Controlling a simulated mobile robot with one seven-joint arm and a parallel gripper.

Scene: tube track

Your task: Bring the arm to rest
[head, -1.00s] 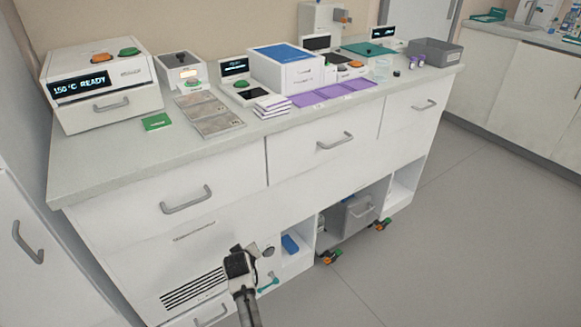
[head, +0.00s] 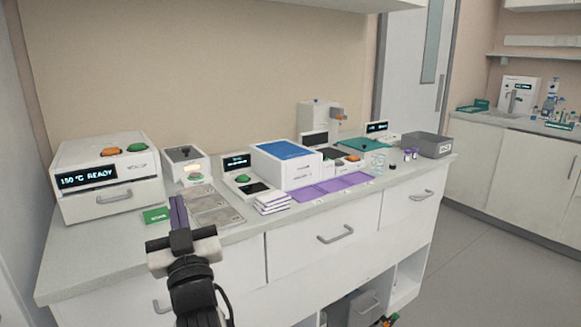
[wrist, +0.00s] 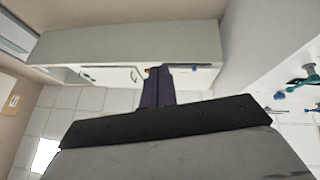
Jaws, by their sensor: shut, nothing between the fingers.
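My gripper (head: 178,212) is raised in front of the left part of the bench in the head view. Its dark fingers point up and are shut together with nothing between them. In the picture the fingertips overlap the counter near the green card and the grey trays; I cannot tell the exact gap, but no contact shows. In the wrist view the shut fingers (wrist: 157,88) stick out past the dark gripper body, with white cabinets and floor beyond them.
The bench counter (head: 90,262) carries a white heater (head: 108,180) reading 150 °C READY, a green card (head: 156,215), grey trays (head: 212,207), a blue-topped box (head: 286,165), purple mats (head: 330,188) and a grey bin (head: 428,144). Open floor (head: 470,240) lies to the right.

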